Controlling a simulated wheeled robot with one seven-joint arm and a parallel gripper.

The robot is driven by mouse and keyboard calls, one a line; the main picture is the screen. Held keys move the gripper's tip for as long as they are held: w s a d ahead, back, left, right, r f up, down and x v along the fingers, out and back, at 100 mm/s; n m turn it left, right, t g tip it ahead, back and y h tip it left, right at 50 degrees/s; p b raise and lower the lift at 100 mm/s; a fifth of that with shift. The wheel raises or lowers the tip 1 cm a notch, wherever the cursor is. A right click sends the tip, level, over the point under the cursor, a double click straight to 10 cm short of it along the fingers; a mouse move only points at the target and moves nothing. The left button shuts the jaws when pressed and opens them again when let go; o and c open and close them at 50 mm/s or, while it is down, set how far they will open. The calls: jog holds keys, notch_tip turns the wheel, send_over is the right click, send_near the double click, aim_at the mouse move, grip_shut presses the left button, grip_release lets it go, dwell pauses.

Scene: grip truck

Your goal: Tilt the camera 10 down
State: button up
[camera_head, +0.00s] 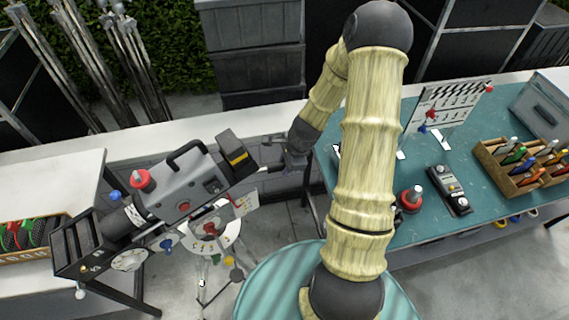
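A grey film camera (185,190) with a black top handle and a lens hood (78,245) at its lower left stands left of the middle. It is mounted on a support with a round pale plate marked with a scale (212,238). The camera body is tilted in the picture, its lens end lower left and its back end upper right. A thin bar sticks out from near its back toward my gripper (277,158). My gripper is right beside the end of this bar. The fingers are small and partly hidden, so I cannot tell whether they touch or hold it.
A teal table (470,170) at right holds a clapperboard (450,100), a wooden tray of markers (483,152), a black device (449,189) and a red-based knob (411,199). A white counter (60,175) with a crate (12,262) is at left. Dark crates (252,50) stand behind.

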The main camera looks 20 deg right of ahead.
jog(key=o, duration=0.3)
jog(key=b+v, duration=0.2)
jog(key=v, duration=1.5)
jog(key=shift+r, duration=0.15)
jog(key=s+a+f+n+b, duration=0.1)
jog(key=s+a+n, duration=0.2)
jog(key=n, duration=0.3)
jog(key=s+a+f+n+h+b, duration=0.1)
jog(key=s+a+f+n+b, duration=0.1)
jog(key=n, duration=0.5)
jog(key=s+a+f+n+h+b, duration=0.1)
jog(key=s+a+f+n+b, duration=0.1)
jog(key=s+a+n, duration=0.2)
jog(key=shift+a+f+n, duration=0.25)
jog(key=shift+a+n, duration=0.4)
jog(key=shift+n, duration=0.55)
